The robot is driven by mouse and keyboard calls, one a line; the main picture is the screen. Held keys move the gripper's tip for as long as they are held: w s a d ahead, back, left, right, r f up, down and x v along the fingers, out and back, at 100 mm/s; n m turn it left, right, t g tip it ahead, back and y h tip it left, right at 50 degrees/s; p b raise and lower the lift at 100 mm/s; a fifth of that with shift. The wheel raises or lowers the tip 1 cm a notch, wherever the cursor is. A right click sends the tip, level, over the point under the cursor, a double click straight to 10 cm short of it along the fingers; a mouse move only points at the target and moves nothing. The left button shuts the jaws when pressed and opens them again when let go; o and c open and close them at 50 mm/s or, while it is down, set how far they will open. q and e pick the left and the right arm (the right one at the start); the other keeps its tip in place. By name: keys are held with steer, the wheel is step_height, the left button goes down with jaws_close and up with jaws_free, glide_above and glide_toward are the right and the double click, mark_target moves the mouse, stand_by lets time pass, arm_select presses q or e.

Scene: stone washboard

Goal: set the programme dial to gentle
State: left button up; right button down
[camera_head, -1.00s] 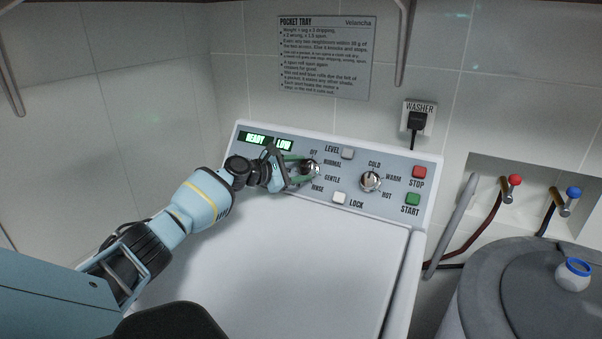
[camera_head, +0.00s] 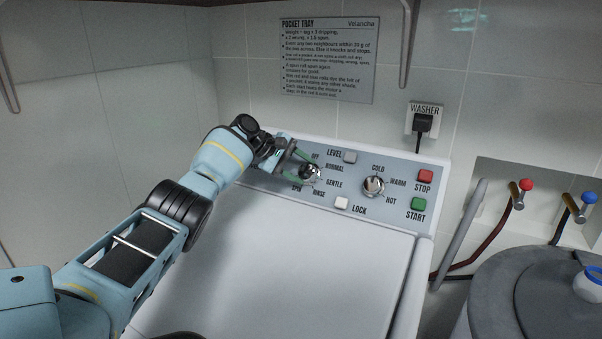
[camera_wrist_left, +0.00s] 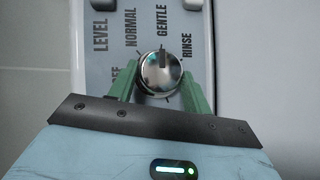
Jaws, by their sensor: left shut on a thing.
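The programme dial (camera_head: 313,174) is a round silver knob on the washer's panel, ringed by the words OFF, NORMAL, GENTLE, RINSE and a partly hidden SPIN. My left gripper (camera_head: 305,171) comes in from the left with its green fingers shut on the dial. In the left wrist view the dial (camera_wrist_left: 160,73) sits between the two fingers of the left gripper (camera_wrist_left: 160,86). A dark mark on its face points up, toward the word GENTLE (camera_wrist_left: 162,20). My right gripper is not in view.
The temperature dial (camera_head: 373,186) stands to the right, with the red STOP (camera_head: 425,176) and green START (camera_head: 418,204) buttons beyond. The LEVEL (camera_head: 350,156) and LOCK (camera_head: 342,203) buttons lie close to the programme dial. My arm hides the display.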

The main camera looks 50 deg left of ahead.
arm_select(q)
steer(key=shift+d+m+g, duration=0.1)
steer(key=shift+m+g, duration=0.3)
steer(key=shift+m, duration=0.1)
steer(key=shift+b, duration=0.3)
steer(key=o, duration=1)
steer(key=shift+r, duration=0.1)
steer(key=p+v, duration=0.1)
steer(key=v, duration=0.6)
steer(key=shift+s+r, duration=0.15)
steer(key=shift+r, duration=0.15)
steer(key=shift+f, duration=0.1)
